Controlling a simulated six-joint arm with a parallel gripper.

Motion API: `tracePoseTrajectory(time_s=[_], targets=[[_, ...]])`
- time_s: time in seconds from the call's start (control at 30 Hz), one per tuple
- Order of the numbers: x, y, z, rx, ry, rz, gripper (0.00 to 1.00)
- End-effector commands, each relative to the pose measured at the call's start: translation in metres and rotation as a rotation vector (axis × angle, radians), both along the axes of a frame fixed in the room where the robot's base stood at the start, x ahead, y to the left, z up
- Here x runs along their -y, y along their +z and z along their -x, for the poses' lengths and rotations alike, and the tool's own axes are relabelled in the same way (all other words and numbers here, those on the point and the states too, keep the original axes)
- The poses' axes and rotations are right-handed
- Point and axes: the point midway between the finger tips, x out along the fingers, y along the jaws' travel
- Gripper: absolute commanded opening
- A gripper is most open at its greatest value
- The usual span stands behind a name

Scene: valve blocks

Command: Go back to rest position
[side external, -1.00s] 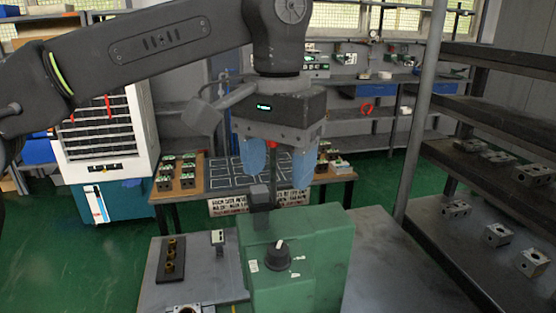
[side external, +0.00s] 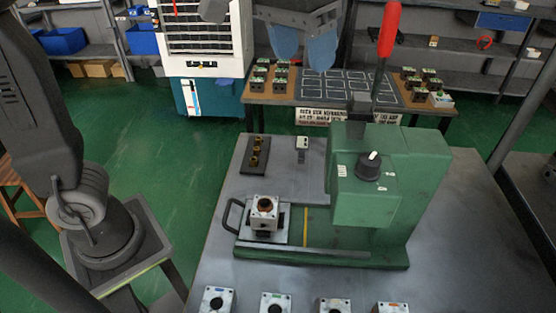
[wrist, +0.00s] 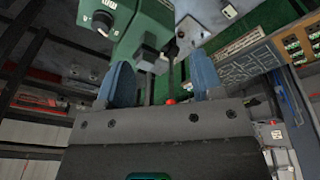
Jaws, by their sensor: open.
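My gripper (side external: 304,48) is at the top of the side external view, with two blue fingers apart and nothing between them. It is above the bench, left of the red-handled lever (side external: 388,30) of the green machine (side external: 385,190). In the wrist view my gripper (wrist: 162,84) also shows open. The lever's red tip (wrist: 171,101) appears between the fingers there; its distance from them is hard to tell. The upper part of my arm is cut off by the side view's top edge.
A valve block (side external: 264,212) sits at the machine's left side. Several more blocks (side external: 277,303) line the bench's front edge. A dark strip with brass parts (side external: 257,154) lies at the back left. A table with a marked grid (side external: 335,88) stands behind.

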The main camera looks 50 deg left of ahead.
Motion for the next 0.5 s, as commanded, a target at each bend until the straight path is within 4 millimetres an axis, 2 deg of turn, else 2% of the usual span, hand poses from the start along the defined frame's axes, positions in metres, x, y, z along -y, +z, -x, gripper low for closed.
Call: tracePoseTrajectory(time_s=[0.03, 0.2, 0.33, 0.5], targets=[[-0.018, -0.005, 0.011, 0.028, 0.007, 0.003, 0.61], [-0.063, -0.035, 0.047, 0.124, 0.007, -0.001, 0.61], [-0.091, -0.068, 0.077, 0.197, 0.009, -0.017, 0.61], [-0.114, -0.108, 0.108, 0.272, 0.009, -0.045, 0.61]])
